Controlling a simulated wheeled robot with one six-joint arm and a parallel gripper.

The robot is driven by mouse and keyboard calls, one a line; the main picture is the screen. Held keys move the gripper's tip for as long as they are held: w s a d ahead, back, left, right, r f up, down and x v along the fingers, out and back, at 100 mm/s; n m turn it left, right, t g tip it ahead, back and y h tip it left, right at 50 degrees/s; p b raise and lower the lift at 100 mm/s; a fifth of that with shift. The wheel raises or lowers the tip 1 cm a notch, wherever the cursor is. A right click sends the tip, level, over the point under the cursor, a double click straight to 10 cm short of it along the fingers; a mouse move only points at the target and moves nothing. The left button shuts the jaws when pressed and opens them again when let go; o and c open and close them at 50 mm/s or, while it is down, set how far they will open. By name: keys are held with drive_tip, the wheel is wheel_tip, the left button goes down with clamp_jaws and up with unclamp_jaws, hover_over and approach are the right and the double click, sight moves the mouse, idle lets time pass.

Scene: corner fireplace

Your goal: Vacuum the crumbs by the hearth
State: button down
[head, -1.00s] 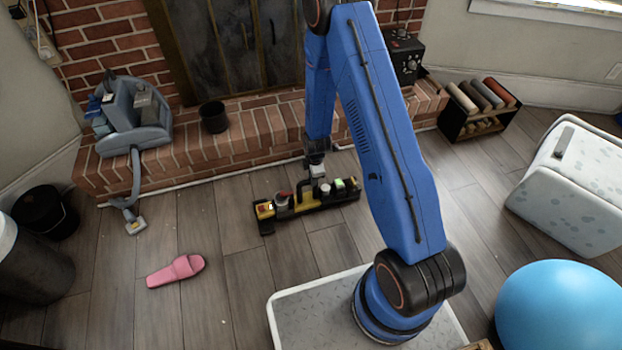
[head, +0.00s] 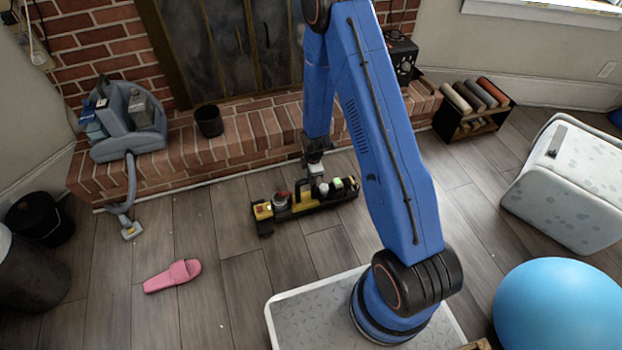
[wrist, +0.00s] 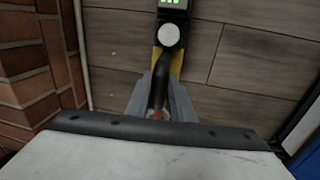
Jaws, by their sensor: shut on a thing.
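A grey-blue vacuum cleaner (head: 128,120) stands on the brick hearth at the left. Its hose (head: 131,180) hangs over the edge to a nozzle (head: 131,231) on the floor. My gripper (head: 315,174) is far to its right, in front of the hearth. It is shut on the black handle of a black and yellow tool caddy (head: 265,226). The wrist view shows the dark handle between my grey fingers (wrist: 158,88). I cannot tell whether the caddy rests on the floor or hangs just above it. A few tiny pale specks lie on the floorboards; I cannot tell whether they are crumbs.
A pink slipper (head: 172,276) lies on the floor at left. A dark bucket (head: 40,218) stands at far left. A black pot (head: 209,121) is on the hearth (head: 240,140). A rack (head: 475,106), spotted pouf (head: 565,185) and blue ball (head: 560,305) are at right.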

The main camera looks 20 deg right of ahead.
drive_tip(key=shift+r, duration=2.55)
